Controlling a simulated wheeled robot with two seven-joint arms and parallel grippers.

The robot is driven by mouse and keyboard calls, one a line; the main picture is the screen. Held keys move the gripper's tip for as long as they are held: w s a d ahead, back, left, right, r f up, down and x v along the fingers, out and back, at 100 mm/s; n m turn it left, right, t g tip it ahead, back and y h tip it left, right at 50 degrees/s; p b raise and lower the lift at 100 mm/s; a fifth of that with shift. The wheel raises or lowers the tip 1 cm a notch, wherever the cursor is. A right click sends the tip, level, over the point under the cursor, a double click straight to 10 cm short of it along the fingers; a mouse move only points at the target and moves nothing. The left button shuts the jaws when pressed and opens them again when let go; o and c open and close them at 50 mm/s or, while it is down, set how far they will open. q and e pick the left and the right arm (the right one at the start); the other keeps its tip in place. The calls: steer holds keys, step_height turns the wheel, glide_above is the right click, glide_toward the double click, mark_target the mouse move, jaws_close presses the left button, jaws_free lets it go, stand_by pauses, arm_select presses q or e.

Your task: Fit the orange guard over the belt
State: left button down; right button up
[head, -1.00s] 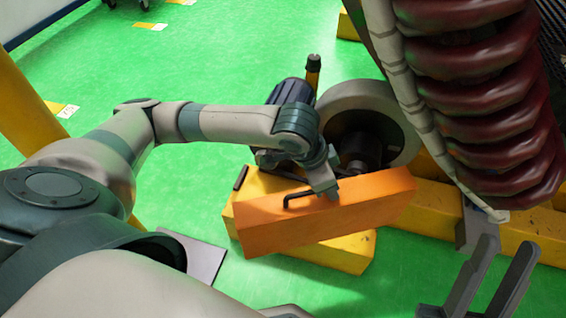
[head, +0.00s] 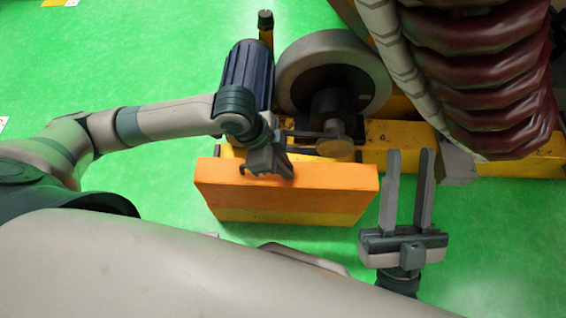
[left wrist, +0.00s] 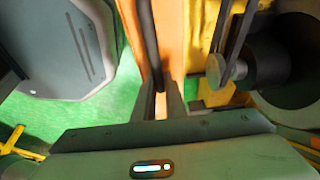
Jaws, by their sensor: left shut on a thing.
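The orange guard (head: 310,190) is a box-like cover held in front of the yellow base, below the pulley and belt in the head view. My left gripper (head: 270,170) is shut on the guard's dark handle at its top. In the left wrist view, the handle (left wrist: 147,45) runs between the fingers, with the orange guard (left wrist: 172,40) beside it. The dark belt (left wrist: 236,35) runs beyond the guard to a small pulley (left wrist: 222,70), uncovered. It also shows in the head view (head: 305,134). My right gripper (head: 408,190) is open and empty, right of the guard.
A blue-grey motor (head: 248,75) and a large grey wheel (head: 330,65) stand behind the guard. A yellow beam (head: 400,135) runs to the right. Dark red coils (head: 470,70) hang at the upper right. Green floor is clear at left.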

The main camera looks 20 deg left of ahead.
arm_select(q)
steer(key=shift+w, duration=0.15)
arm_select(e)
steer(key=shift+d+r, duration=0.1)
steer(key=shift+r, duration=0.15)
